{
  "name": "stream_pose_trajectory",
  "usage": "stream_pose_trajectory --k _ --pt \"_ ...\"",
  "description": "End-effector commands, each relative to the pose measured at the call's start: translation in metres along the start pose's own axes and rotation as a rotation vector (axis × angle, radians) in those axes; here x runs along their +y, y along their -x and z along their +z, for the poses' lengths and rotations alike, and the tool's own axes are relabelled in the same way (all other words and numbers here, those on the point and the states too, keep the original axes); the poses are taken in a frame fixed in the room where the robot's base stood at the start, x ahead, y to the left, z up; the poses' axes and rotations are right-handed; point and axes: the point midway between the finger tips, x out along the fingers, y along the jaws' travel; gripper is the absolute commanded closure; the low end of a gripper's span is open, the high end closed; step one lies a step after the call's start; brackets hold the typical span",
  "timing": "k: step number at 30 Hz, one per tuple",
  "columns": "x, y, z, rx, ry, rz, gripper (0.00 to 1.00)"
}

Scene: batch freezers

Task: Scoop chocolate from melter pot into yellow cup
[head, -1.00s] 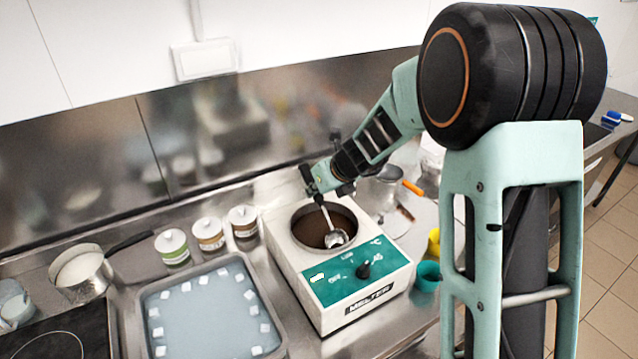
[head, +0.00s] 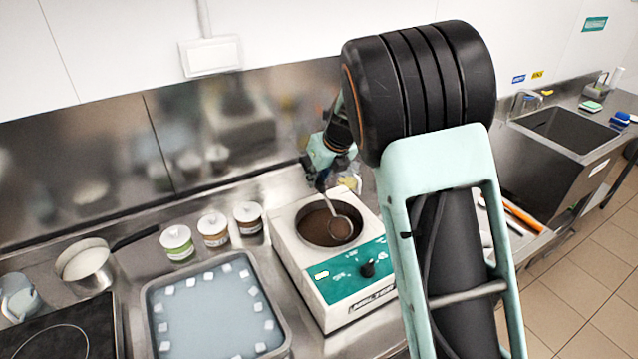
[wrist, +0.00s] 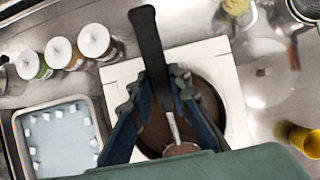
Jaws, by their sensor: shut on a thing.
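The melter (head: 300,278) is a white box with a green front panel and a round pot (head: 312,226) of brown chocolate on top. My gripper (head: 324,168) is above the pot, shut on a ladle (head: 341,228). The ladle's metal bowl is inside the pot and looks brown inside. In the wrist view, the ladle's black handle (wrist: 148,45) rises between the fingers of my gripper (wrist: 160,92). The yellow cup (wrist: 304,141) shows at the right edge of the wrist view, right of the melter. In the head view my arm hides it.
Three lidded jars (head: 213,229) stand left of the melter, behind a tray (head: 150,300) of bluish liquid with white cubes. A saucepan (head: 88,268) is further left. A steel wall panel (head: 240,140) runs behind. A sink (head: 565,130) is at the far right.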

Motion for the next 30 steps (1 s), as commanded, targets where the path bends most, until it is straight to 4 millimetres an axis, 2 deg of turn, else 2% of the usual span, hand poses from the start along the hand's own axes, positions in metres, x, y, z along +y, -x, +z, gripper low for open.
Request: stream_pose_trajectory --k 10,30 --pt "0.0 0.02 0.017 -0.004 0.002 -0.001 1.0" --pt "-0.001 0.003 0.041 0.272 0.003 0.0 1.0"
